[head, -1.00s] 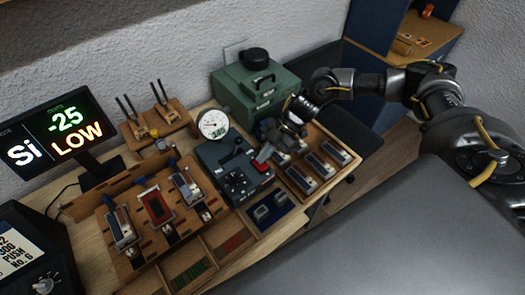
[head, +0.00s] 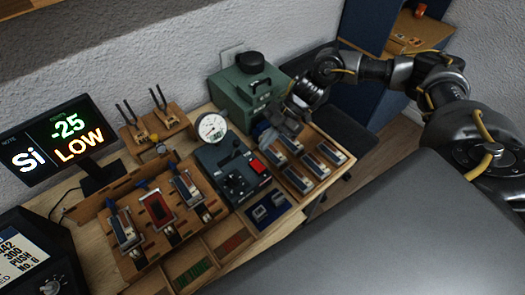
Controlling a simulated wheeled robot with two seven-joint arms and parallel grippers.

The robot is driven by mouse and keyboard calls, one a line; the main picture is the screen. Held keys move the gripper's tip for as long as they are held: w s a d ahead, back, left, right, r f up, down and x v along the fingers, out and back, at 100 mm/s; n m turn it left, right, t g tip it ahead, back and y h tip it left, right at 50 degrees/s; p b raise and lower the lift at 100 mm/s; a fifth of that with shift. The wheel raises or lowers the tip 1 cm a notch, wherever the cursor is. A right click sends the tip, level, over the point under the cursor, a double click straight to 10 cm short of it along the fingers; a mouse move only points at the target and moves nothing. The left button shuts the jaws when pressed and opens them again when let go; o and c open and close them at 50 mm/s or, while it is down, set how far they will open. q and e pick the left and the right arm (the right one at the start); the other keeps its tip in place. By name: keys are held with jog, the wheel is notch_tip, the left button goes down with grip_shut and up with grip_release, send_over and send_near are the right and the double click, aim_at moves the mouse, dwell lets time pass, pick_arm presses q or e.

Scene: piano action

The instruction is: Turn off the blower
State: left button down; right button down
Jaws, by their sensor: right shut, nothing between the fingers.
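A dark blue-grey control box (head: 228,172) stands mid-bench, with a black knob, a lever and a red switch (head: 258,167) on its right part. A round white dial gauge (head: 212,128) sits at its back edge. A green metal box (head: 246,88) with a black cap and handle stands behind. No label readable here tells me which is the blower. My right gripper (head: 266,136) is shut and empty, above and behind the red switch and apart from it, in front of the green box. The switch is uncovered; its on or off position is too small to tell. My left gripper is out of view.
A wooden tray (head: 337,170) with several metal-and-wood parts lies right of the control box, under my right arm. A wooden rack (head: 185,230) of key mechanisms stands left. A blue tray (head: 280,216) sits in front.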

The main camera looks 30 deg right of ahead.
jog(key=w+b+v, duration=0.1)
jog(key=b+v, duration=0.1)
jog(key=v, duration=0.4)
jog(key=shift+d+r, duration=0.25)
dwell(0.3)
